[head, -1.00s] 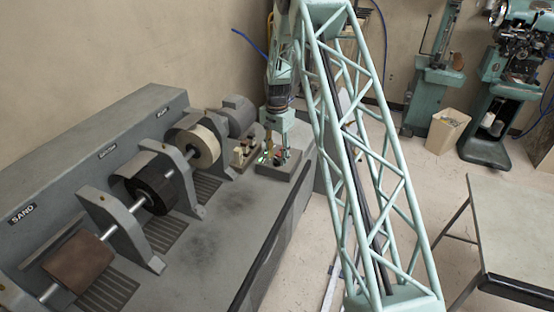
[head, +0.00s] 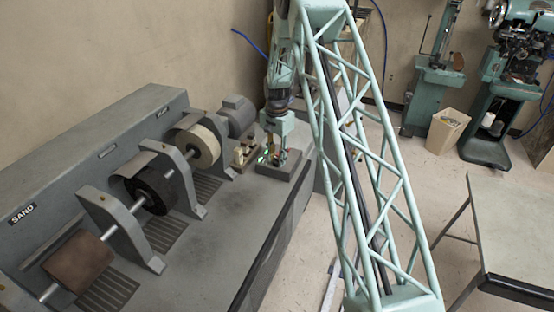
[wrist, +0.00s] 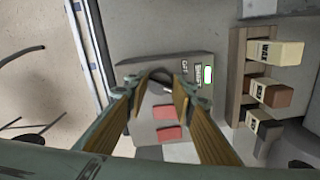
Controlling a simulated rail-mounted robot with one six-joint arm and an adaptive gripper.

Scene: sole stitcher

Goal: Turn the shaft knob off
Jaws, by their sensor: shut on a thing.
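The grey control box (wrist: 190,62) carries a dark round knob (wrist: 161,75), two red buttons (wrist: 166,112) and a lit green lamp (wrist: 208,74) next to small labels, one of which seems to read SHAFT. In the head view the box (head: 292,170) stands at the far end of the machine bench. My gripper (wrist: 161,88) is over the box, its two tan fingers on either side of the knob and shut on it. In the head view my gripper (head: 276,153) points down onto the box and hides the knob.
A rack of labelled blocks (wrist: 238,75) stands right of the box in the wrist view. The sanding roller (head: 78,262), a black wheel (head: 160,186) and a pale wheel (head: 207,145) sit along the bench.

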